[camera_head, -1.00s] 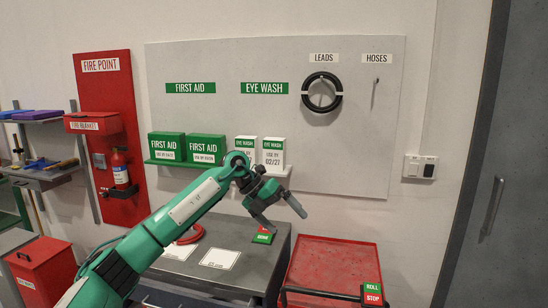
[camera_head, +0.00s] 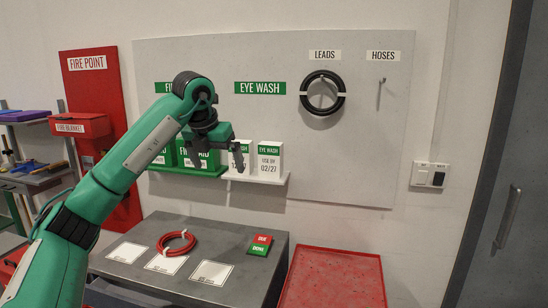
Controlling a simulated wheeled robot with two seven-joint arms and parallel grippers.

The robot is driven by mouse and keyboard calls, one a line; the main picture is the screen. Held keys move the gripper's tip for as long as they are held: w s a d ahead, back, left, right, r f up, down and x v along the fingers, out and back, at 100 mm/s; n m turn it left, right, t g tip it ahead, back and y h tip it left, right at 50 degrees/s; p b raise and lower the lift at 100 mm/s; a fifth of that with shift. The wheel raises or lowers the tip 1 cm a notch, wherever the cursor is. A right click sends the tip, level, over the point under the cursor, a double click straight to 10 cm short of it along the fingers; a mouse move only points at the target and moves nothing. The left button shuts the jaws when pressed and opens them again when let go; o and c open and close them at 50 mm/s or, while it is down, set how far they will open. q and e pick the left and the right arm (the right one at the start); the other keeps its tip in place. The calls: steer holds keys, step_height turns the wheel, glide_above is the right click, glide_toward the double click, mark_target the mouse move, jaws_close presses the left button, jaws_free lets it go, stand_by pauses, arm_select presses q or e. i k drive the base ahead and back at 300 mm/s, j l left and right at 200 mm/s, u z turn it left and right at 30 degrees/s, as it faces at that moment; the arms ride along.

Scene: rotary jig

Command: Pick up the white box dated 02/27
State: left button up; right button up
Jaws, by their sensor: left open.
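My right gripper is not in view.
Below is a grey bench (camera_head: 225,235) with a red coil (camera_head: 176,241), white cards and a red-green block (camera_head: 260,245). A red tray (camera_head: 335,275) is to the right. A black coil (camera_head: 341,96) hangs on the board.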

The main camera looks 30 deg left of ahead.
mark_target(271, 155)
steer(key=i+j, duration=0.25)
steer(key=i, duration=0.25)
steer(key=i+j, duration=0.25)
steer(key=i, duration=0.3)
steer(key=i+j, duration=0.25)
steer(key=i, duration=0.25)
